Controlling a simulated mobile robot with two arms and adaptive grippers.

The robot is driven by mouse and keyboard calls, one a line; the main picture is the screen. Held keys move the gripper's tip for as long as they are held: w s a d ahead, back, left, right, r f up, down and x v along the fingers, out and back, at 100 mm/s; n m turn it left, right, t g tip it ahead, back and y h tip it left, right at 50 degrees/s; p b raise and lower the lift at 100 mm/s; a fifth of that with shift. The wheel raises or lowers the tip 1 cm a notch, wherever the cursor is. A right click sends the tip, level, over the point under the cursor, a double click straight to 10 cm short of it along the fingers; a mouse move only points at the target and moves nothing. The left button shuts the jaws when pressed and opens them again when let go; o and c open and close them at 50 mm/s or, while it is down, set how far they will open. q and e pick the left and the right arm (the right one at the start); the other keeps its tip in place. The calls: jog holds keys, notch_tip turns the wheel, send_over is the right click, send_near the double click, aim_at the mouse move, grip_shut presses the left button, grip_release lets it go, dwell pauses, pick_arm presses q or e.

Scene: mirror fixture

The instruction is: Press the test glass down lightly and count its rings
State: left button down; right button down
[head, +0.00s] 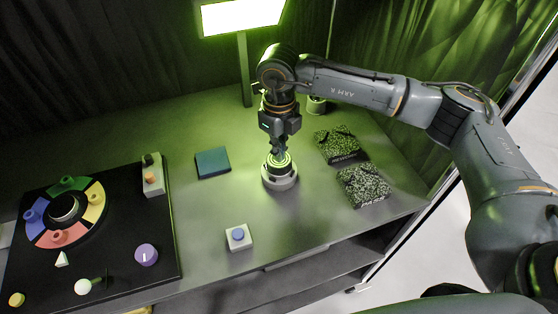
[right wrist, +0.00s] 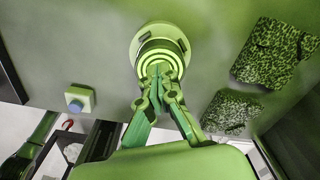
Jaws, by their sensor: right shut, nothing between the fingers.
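The test glass (head: 271,167) is a small round disc with light green rings, set on a round grey base (head: 281,184) on the table. In the right wrist view the glass (right wrist: 147,52) shows several bright concentric rings, the lower part covered by my fingers. My right gripper (head: 279,153) points down over the glass, shut and empty. Its fingertips also show in the right wrist view (right wrist: 160,71), together over the lower middle of the rings. I cannot tell whether the tips touch the glass. My left gripper is not in view.
A lit panel lamp (head: 240,14) stands behind. A dark teal square (head: 212,162), a white box with a blue button (head: 238,237) and a black board (head: 110,223) with coloured controls are left.

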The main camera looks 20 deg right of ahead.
jog(key=shift+r+p, duration=1.55)
jog(key=shift+r, duration=1.95)
